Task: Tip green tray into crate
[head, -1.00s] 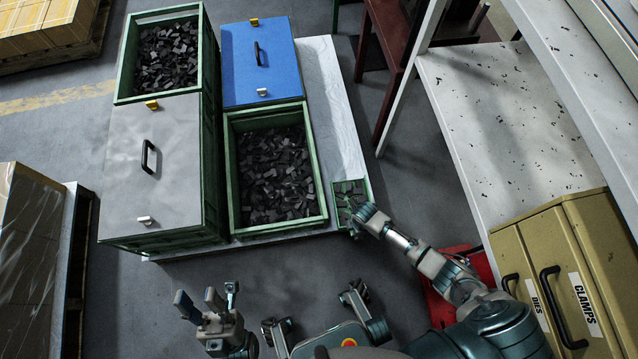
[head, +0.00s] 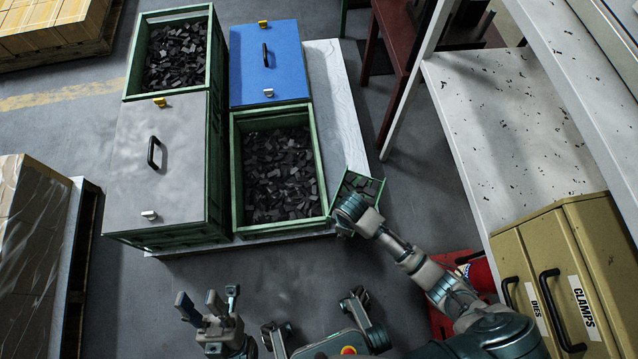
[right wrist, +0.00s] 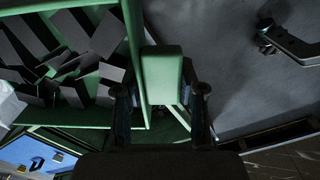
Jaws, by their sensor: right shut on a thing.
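The small green tray (head: 377,183) holds dark stamped parts and is just right of the near open green crate (head: 319,160), close to its front right corner. My right gripper (head: 349,211) is at the tray's near end; the right wrist view shows its fingers (right wrist: 162,100) shut on the tray's green handle (right wrist: 162,72). The tray looks slightly tilted, and dark parts are still in it in the right wrist view. The crate holds a bed of dark parts. My left gripper (head: 199,300) is open and empty above the floor, in front of the crates.
A grey-lidded crate (head: 160,185) and a blue-lidded one (head: 262,75) stand beside the open crate, with another open crate (head: 140,60) behind. A white bench (head: 500,110) and tan drawers (head: 540,255) are at right. A red case (head: 440,322) is near my right arm.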

